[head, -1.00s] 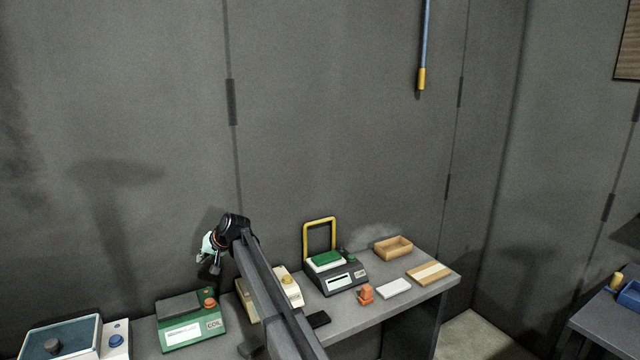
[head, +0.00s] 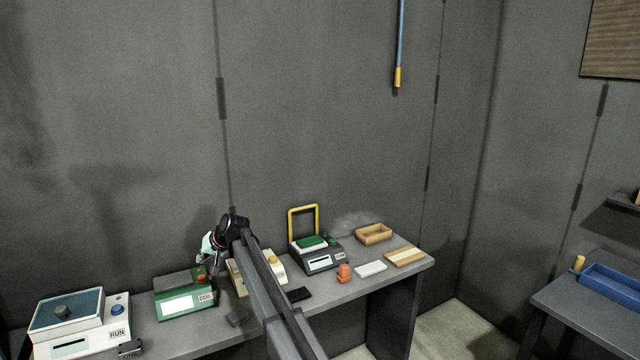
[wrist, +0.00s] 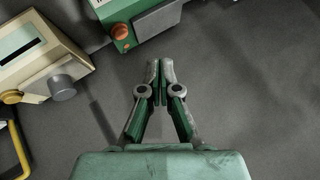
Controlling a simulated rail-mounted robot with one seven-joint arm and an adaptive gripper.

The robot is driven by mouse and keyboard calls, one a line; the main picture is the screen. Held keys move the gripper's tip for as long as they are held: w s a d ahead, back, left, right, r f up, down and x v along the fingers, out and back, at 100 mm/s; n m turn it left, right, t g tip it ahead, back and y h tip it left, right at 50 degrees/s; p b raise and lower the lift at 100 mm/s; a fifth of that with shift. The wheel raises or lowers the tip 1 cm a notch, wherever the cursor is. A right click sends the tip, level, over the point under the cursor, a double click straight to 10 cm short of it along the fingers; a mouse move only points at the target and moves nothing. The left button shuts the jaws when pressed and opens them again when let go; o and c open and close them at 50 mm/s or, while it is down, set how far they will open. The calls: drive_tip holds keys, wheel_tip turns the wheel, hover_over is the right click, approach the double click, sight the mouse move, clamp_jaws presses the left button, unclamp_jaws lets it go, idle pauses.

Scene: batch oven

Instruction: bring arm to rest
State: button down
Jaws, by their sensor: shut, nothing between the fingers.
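My gripper (head: 206,264) is up in the air over the bench in the head view, near the green device and the cream device. In the wrist view my gripper (wrist: 160,66) is shut, its fingertips close together with nothing held. Part of the cream device is hidden behind my arm in the head view.
A blue tray (head: 612,287) is on the right table.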

drive_tip(key=s+d+f+g+h+b, duration=0.1)
drive_tip(key=s+d+f+h, duration=0.1)
drive_tip(key=s+d+f, duration=1)
drive_tip(key=s+d+f+m+g+h+b, duration=0.1)
drive_tip(key=s+d+f+g+h+b, duration=0.1)
drive_tip(key=s+d+f, duration=1.05)
drive_tip(key=s+d+f+g+h+b, duration=0.1)
drive_tip(key=s+d+f+h, duration=0.25)
drive_tip(key=d+f, duration=1)
drive_tip(key=s+d+f+m+g+b, duration=0.1)
drive_tip(key=s+d+f, duration=0.4)
drive_tip(key=s, duration=0.8)
drive_tip(key=s+d+f+m+g+b, duration=0.1)
drive_tip(key=s+d+f+g+b, duration=0.2)
drive_tip(key=s+d+f, duration=0.3)
drive_tip(key=s+d+f+g+h+b, duration=0.1)
drive_tip(key=s+d+f, duration=0.5)
drive_tip(key=s, duration=1.6)
wheel_tip(320, 180, down, 6)
drive_tip(key=shift+r+m+g+b, duration=0.1)
drive_tip(key=shift+m+g+b, duration=0.3)
drive_tip(key=shift+g+b, duration=0.4)
drive_tip(key=shift+d, duration=0.1)
